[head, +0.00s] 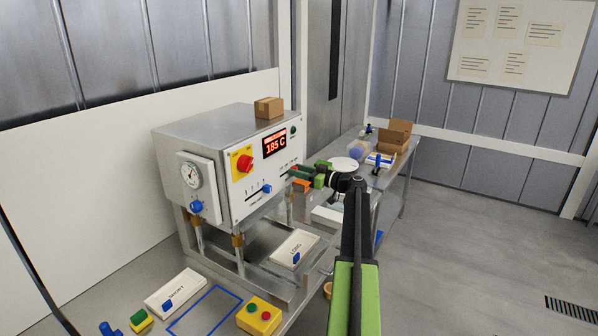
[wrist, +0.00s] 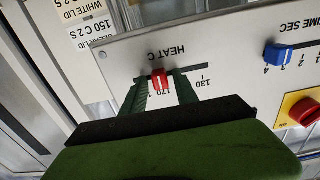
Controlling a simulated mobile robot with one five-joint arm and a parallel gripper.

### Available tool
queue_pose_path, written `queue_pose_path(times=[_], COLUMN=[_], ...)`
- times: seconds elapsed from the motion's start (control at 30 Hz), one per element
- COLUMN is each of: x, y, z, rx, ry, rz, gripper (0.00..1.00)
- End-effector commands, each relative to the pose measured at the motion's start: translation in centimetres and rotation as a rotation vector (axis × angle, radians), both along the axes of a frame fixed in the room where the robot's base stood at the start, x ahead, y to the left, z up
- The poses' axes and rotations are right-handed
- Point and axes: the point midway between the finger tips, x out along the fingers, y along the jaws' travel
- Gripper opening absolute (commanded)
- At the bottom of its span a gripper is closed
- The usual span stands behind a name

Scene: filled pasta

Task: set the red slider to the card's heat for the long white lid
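In the wrist view the red slider (wrist: 160,80) sits on the HEAT C scale by the 170 mark; the 130 mark is to its right. My gripper (wrist: 161,77) is open, with one green finger on each side of the slider and a small gap seen at each side. In the head view my gripper (head: 299,173) is at the right part of the machine's front panel. The display (head: 275,144) reads 185 C.
A blue time slider (wrist: 278,55) and a red knob on yellow (wrist: 305,110) are on the same panel. White plates marked LONG (head: 307,243) and SHORT (head: 180,286) lie below the machine. A yellow button box (head: 259,317) stands at the bench's front.

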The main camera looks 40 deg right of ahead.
Motion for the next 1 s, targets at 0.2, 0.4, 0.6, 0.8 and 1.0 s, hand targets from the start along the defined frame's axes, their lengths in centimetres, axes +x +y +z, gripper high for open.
queue_pose_path(times=[0.2, 0.4, 0.6, 0.8, 1.0], x=[0.0, -0.7, -5.2, -10.8, -15.1], y=[0.0, -0.2, -1.3, -2.6, -3.7], z=[0.0, 0.0, 0.0, 0.0, 0.0], rx=[0.000, 0.000, 0.000, 0.000, 0.000], ry=[0.000, 0.000, 0.000, 0.000, 0.000], rz=[0.000, -0.002, -0.005, -0.004, -0.002], gripper=[0.42, 0.42, 0.42, 0.42, 0.42])
